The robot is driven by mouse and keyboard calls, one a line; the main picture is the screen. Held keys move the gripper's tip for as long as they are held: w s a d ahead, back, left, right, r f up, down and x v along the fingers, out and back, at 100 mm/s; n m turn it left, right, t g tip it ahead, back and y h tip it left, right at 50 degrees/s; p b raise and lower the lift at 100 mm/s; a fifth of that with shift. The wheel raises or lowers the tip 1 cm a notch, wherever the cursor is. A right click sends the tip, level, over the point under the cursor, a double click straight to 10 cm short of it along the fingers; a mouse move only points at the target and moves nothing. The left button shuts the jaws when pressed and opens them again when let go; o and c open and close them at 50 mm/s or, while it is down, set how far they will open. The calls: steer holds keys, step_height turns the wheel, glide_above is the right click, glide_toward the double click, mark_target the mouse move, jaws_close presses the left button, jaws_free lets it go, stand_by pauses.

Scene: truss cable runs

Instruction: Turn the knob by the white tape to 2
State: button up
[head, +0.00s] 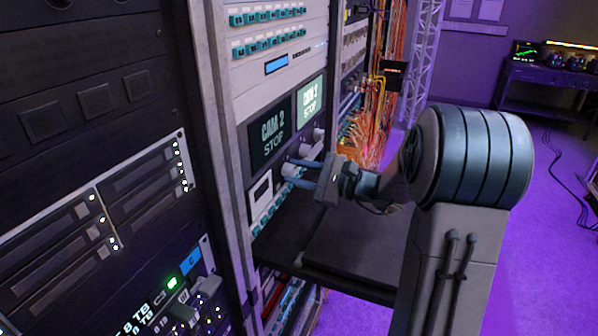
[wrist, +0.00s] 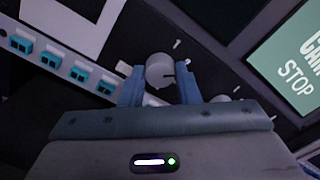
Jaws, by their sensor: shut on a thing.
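My gripper (head: 292,173) reaches into the rack below the two CAM 2 screens. In the wrist view, its two blue fingers (wrist: 159,78) stand on either side of a round pale grey knob (wrist: 159,70) and are shut on it. A short dark line shows at the right of the knob's face. Small white marks lie around it, too small to read; I cannot tell which mark is 2. I cannot tell for certain which white patch is the tape. In the head view the fingers partly hide the held knob, and another pale knob (head: 318,134) shows above.
Two screens reading CAM 2 STOP, one dark (head: 270,134) and one light green (head: 310,101), sit above the knobs. A white-framed panel (head: 261,190) and a row of teal connectors are close by. A dark shelf (head: 350,240) juts out below my gripper. Orange cables hang behind.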

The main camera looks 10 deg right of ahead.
steer(key=o, duration=1)
steer(key=b+v, duration=0.2)
steer(key=v, duration=1.2)
